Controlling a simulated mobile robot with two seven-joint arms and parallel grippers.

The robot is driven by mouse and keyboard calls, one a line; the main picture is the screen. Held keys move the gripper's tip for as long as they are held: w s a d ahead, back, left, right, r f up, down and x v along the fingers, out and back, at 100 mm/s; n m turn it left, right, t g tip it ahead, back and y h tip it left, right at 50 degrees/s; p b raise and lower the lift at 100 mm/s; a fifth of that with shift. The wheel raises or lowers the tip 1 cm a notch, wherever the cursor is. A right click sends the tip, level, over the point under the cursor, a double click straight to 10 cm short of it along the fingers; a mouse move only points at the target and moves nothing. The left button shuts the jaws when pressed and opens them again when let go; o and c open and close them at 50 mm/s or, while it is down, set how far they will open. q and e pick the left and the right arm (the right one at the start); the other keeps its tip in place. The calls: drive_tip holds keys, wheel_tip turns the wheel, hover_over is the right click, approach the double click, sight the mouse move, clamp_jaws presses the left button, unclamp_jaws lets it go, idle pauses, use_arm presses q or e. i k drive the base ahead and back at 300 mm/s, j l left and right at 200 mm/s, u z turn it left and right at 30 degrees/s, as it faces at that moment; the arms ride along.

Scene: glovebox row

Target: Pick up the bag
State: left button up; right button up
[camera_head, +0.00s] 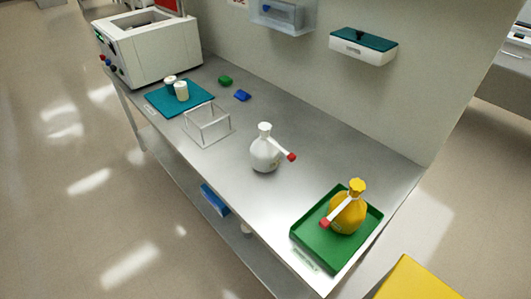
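Two bag-like things with gathered necks are on the metal bench. A white bag (265,156) stands upright on the bare bench top near the middle, with a white strip ending in a red tip pointing right. A yellow bag (350,214) stands in a green tray (318,249) at the near right end, with a white strip ending in a red tip pointing lower left. The task does not say which bag is meant. Neither of my grippers shows in the head view, and nothing touches either bag.
A wire frame (208,126) and a teal mat (161,104) with two white-topped containers (181,91) are left of the white bag. Green (225,80) and blue (242,95) small items lie behind. A white machine (149,50) stands far left. A yellow object (411,282) is at lower right.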

sight(264, 156)
drive_tip(key=z, duration=0.9)
drive_tip(key=j+z, duration=0.5)
drive_tip(key=z, duration=0.2)
drive_tip(key=k+j+z, duration=0.1)
drive_tip(key=z, duration=0.25)
drive_tip(key=k+j+z, duration=0.2)
drive_tip(key=j+z, duration=0.15)
drive_tip(key=j, duration=0.25)
drive_tip(key=k+j+z, duration=0.2)
drive_tip(key=k+j, duration=0.2)
drive_tip(key=j, duration=0.2)
drive_tip(key=k+j+z, duration=0.1)
drive_tip(key=k+j, duration=0.4)
drive_tip(key=j, duration=0.25)
drive_tip(key=i, duration=0.4)
